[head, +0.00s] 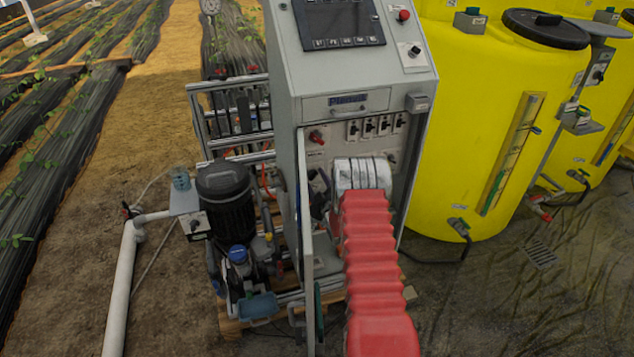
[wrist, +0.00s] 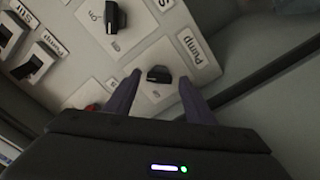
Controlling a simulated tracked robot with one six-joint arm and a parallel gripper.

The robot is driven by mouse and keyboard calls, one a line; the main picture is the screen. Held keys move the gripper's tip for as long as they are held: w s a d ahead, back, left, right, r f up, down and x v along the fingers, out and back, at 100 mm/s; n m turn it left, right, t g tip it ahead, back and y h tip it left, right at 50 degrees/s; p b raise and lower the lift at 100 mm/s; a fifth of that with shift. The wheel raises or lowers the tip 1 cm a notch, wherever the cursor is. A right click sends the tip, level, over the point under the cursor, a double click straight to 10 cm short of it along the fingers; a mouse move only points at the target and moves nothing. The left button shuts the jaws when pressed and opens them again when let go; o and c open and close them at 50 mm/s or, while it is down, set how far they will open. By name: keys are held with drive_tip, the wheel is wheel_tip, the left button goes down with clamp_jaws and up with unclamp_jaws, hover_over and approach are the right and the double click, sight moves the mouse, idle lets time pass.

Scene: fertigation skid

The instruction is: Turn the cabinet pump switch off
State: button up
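In the wrist view my gripper (wrist: 160,78) is open, its two dark purple fingers spread on either side of a small black rotary switch (wrist: 158,74). I cannot tell whether the fingers touch it. A "Pump" label (wrist: 199,47) is just right of this switch. Another black switch (wrist: 115,17) with an "on" mark sits further up the panel. In the head view the grey cabinet (head: 287,70) stands in the middle, with a row of black switches (head: 370,127) on its panel. My arm hides the lower panel and the gripper's fingers there.
More black switches (wrist: 27,67) with "Pump" and "Stir" labels are at the wrist view's left. In the head view the cabinet door (head: 304,200) stands open left of my arm. A black-and-blue pump (head: 228,200) is further left, a yellow tank (head: 470,120) right.

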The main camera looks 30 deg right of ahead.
drive_tip(key=c, duration=0.9)
drive_tip(key=shift+d, duration=0.2)
drive_tip(key=shift+c, duration=0.2)
drive_tip(key=shift+a, duration=0.15)
